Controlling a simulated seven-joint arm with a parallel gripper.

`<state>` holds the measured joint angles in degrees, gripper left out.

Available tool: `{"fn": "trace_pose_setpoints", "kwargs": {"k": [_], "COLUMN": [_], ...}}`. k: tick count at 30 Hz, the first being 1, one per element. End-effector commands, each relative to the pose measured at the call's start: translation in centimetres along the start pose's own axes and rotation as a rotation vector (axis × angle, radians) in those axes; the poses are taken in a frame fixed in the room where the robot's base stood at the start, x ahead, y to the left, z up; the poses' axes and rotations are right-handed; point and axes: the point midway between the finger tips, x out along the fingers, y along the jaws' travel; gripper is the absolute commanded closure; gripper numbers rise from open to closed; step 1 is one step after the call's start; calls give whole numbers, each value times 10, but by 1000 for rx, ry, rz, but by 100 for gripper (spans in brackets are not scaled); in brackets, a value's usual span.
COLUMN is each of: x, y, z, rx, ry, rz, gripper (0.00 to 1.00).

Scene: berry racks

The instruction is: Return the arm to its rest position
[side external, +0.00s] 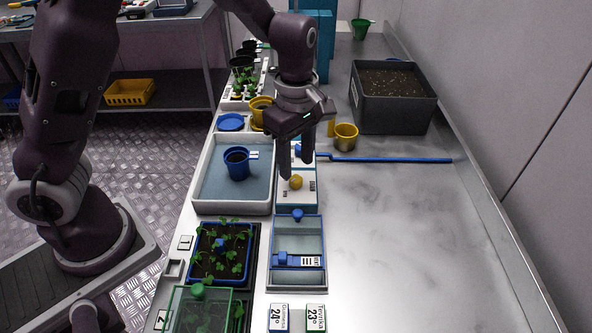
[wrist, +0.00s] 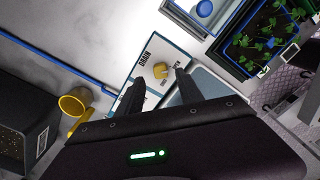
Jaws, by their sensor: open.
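My gripper (side external: 297,160) hangs over the bench, fingers pointing down and apart, with nothing between them. In the side view its tips are near a yellow knob (side external: 296,182) on a white labelled panel (side external: 310,190). In the wrist view the open fingers (wrist: 158,92) point towards the same yellow knob (wrist: 160,70), which sits on the panel marked DRAIN (wrist: 142,62). A small gap seems to lie between the tips and the knob; I cannot tell its exact size.
A white tray (side external: 201,165) holding a blue pot (side external: 237,165) is left of the gripper. A yellow cup (side external: 346,137), a dark soil bin (side external: 395,125) and a blue rod (side external: 390,160) lie right. Seedling trays (side external: 258,240) stand nearer.

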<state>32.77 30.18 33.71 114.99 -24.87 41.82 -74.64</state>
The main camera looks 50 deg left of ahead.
Motion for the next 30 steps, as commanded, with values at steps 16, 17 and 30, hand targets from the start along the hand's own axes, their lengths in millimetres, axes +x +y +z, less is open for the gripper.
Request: {"fn": "trace_pose_setpoints", "kwargs": {"k": [16, 17, 30], "x": [-36, -42, -167], "y": [-3, -6, -180], "z": [-1, -2, -42], "rx": [20, 44, 1309], "ry": [-11, -24, 177], "rz": [4, 9, 403], "gripper": [56, 56, 56]}}
